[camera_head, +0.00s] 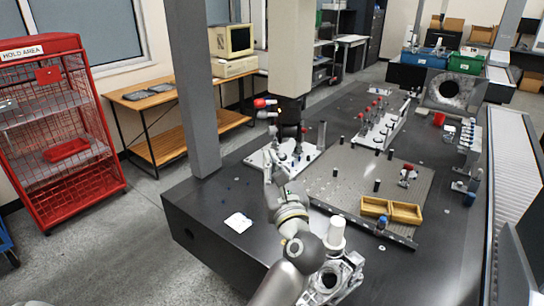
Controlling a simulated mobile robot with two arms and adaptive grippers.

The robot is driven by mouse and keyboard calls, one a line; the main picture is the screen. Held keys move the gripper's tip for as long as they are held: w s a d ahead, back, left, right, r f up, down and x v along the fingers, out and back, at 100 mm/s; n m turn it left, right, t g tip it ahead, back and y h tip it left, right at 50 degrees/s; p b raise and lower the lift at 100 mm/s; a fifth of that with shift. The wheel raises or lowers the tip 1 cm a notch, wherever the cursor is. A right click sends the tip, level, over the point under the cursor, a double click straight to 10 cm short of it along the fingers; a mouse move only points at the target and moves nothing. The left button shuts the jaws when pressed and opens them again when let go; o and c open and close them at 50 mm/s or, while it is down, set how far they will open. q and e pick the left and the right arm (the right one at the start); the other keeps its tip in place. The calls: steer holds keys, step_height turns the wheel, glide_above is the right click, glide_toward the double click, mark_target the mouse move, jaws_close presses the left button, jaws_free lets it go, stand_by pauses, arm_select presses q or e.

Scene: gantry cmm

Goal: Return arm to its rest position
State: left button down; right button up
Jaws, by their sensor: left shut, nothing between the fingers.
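My left arm (289,215) reaches in from the bottom middle over the dark granite table (215,203). Its gripper (270,158) is small in view, shut and empty, beside the white plate (303,158) under the machine's column. Its fingertips are hard to make out against the plate. I cannot tell whether the gripper touches anything. My right gripper is not in view.
A grey post (194,90) stands left of my arm. A cast metal part (330,278) sits close to the arm's right. A perforated plate (345,185) holds a yellow wooden tray (391,211). The red hold-area cage (60,130) stands at the left.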

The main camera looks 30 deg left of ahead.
arm_select(q)
steer(key=s+d+r+m+t+h, duration=0.2)
steer(key=d+m+t+h, duration=0.5)
steer(key=m, duration=0.5)
steer(key=s+d+r+m+t+h, duration=0.15)
steer(key=d+m+t+h, duration=0.25)
steer(key=d+m+h, duration=0.65)
steer(key=s+d+f+m+g+h, duration=0.3)
steer(key=f+m+g, duration=0.2)
steer(key=f+m, duration=0.45)
steer(key=s+d+f+m+g+h, duration=0.3)
steer(key=f+m+g, duration=0.2)
steer(key=f+m, duration=0.4)
steer(key=s+a+f+m+g+y, duration=0.35)
steer(key=s+a+f+g, duration=0.25)
steer(key=s+f, duration=0.3)
steer(key=s+a+f+m+g+y, duration=0.3)
steer(key=s+a+f+g+y, duration=0.25)
steer(key=s+f, duration=0.4)
step_height(320, 180, down, 26)
steer(key=s, duration=0.2)
steer(key=s+a+f+g, duration=0.2)
steer(key=s+a+f, duration=0.1)
steer(key=s+f, duration=1.2)
steer(key=shift+s+a, duration=0.2)
steer(key=shift+s, duration=0.6)
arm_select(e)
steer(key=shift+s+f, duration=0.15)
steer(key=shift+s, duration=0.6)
